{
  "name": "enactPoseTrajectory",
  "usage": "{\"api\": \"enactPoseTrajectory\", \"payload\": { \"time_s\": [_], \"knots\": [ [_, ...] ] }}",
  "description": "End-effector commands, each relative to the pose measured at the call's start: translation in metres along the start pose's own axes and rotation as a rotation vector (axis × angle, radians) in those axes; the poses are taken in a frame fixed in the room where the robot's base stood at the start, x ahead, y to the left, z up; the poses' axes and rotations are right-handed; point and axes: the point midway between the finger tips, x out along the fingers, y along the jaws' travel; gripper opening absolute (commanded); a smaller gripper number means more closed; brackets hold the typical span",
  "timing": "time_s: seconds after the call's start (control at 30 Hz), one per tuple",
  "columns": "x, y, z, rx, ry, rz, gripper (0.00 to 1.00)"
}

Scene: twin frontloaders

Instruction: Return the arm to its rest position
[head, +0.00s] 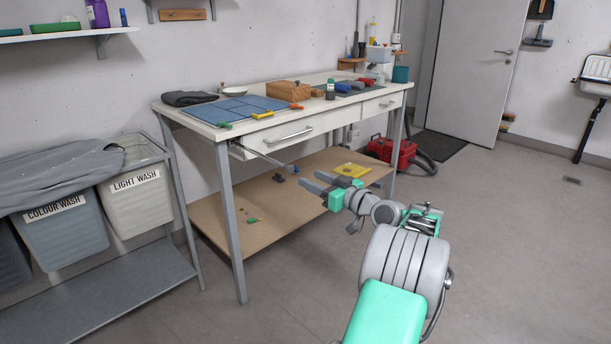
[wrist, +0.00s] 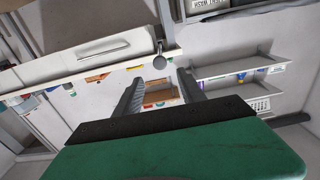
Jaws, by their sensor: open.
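My gripper (head: 322,186) is open, its two fingers apart with nothing between them. In the head view it is stretched out in front of the workbench (head: 222,134), over the front side of the bench's lower shelf (head: 215,217) as seen in the picture. The wrist view shows the two fingers (wrist: 158,92) spread, with the view rolled over. My arm (head: 405,265) reaches up from the bottom right of the head view. I cannot tell exactly how far the fingers are from the bench.
Laundry bins (head: 136,200) on a rack stand at the left. The floor (head: 510,240) at the right is clear.

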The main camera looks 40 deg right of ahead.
Motion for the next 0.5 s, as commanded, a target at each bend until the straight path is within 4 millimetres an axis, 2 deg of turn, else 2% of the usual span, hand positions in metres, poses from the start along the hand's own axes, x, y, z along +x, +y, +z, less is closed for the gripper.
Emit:
{"api": "enactPoseTrajectory", "payload": {
  "time_s": [0.37, 0.47, 0.5],
  "knots": [
    [0.002, -0.003, -0.003, -0.001, -0.006, -0.004, 0.47],
    [0.022, -0.029, -0.02, 0.0, -0.064, -0.035, 0.47],
    [0.036, -0.05, -0.03, 0.003, -0.11, -0.055, 0.47]
  ]
}}
